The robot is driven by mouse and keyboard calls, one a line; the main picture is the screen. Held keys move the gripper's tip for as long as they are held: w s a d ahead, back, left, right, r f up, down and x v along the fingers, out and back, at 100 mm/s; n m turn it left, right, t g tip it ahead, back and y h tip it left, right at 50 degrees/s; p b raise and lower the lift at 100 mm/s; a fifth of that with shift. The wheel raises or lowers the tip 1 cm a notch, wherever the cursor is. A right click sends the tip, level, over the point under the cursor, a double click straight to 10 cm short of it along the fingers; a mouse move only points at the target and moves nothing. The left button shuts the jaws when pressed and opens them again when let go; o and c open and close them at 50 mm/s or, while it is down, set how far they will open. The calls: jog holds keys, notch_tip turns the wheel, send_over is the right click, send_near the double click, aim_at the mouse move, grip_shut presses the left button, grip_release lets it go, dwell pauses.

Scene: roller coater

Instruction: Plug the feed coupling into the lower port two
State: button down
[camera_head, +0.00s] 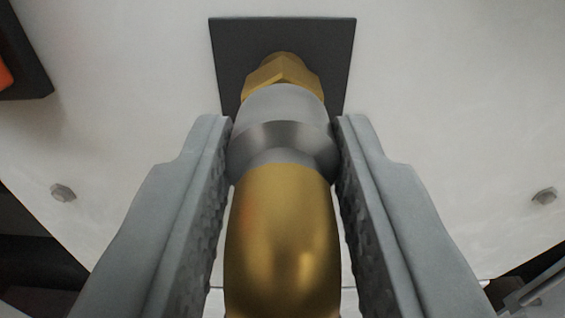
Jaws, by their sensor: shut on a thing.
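My gripper (284,135) has its two grey textured fingers on either side of the feed coupling (282,235) and is shut on it. The coupling has a brass body nearest me and a grey metal collar at its far end. The collar lines up with a brass hex port (284,70) on a dark square plate (226,60). The collar covers the lower part of the port, and I cannot tell from here whether it is seated or only in front of it. No label shows which port this is.
The plate sits on a pale panel (440,90) with a bolt head at left (63,192) and another at right (544,196). A dark-framed orange part (5,78) is at the upper left edge. Dark gaps lie beyond the panel's lower corners.

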jog(key=c, duration=1)
grip_release()
jog(key=s, duration=1.7)
jog(key=shift+s, duration=0.15)
